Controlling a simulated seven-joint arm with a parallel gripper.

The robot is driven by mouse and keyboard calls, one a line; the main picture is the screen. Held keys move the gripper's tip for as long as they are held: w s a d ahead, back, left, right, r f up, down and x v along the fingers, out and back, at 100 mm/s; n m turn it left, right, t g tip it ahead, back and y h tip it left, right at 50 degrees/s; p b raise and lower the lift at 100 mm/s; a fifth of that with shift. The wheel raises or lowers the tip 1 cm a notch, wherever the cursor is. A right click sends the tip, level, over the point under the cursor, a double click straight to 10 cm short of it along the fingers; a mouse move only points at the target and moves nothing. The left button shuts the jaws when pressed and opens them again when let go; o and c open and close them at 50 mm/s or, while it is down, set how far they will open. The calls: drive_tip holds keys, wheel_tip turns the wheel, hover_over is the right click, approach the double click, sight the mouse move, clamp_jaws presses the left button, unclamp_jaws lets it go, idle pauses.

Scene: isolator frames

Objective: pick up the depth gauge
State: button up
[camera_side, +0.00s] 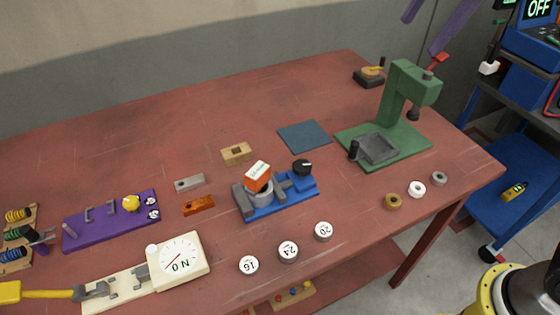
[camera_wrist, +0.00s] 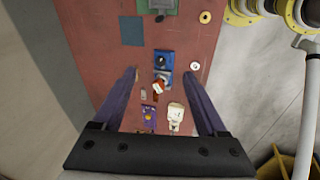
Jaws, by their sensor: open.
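No object is clearly readable as the depth gauge. An orange block with a white printed face (camera_side: 258,176) sits tilted on a grey round part (camera_side: 262,194) in the blue vise (camera_side: 300,202), and may be it; its print is too small to read surely. In the wrist view the block (camera_wrist: 158,87) and the blue vise (camera_wrist: 163,60) lie far below, between my fingers. My gripper (camera_wrist: 162,72) is open and empty, high above the table. In the side view only its purple fingers (camera_side: 419,37) show, at the upper right.
A green press (camera_side: 400,90) stands at the table's right, beside a flat blue mat (camera_side: 304,135). A cream dial board (camera_side: 108,290) and purple board (camera_side: 82,228) are at the left. Number discs (camera_side: 289,251) lie at the front. The table's back left (camera_side: 110,140) is clear.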

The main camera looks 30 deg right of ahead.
drive_tip(key=w+a+f+n+g, duration=0.1)
drive_tip(key=w+a+f+n, duration=0.25)
drive_tip(key=w+a, duration=0.45)
drive_tip(key=n+g, duration=0.2)
drive_tip(key=n, duration=0.1)
hover_over(257, 170)
wheel_tip(257, 170, down, 14)
drive_tip(key=r, duration=0.1)
drive_tip(key=shift+h, duration=0.4)
wheel_tip(257, 170, down, 7)
drive_tip(key=shift+s+d+f, duration=0.1)
drive_tip(key=shift+s+f, duration=0.05)
drive_tip(key=shift+f, duration=3.25)
drive_tip(key=shift+c, duration=0.2)
clamp_jaws()
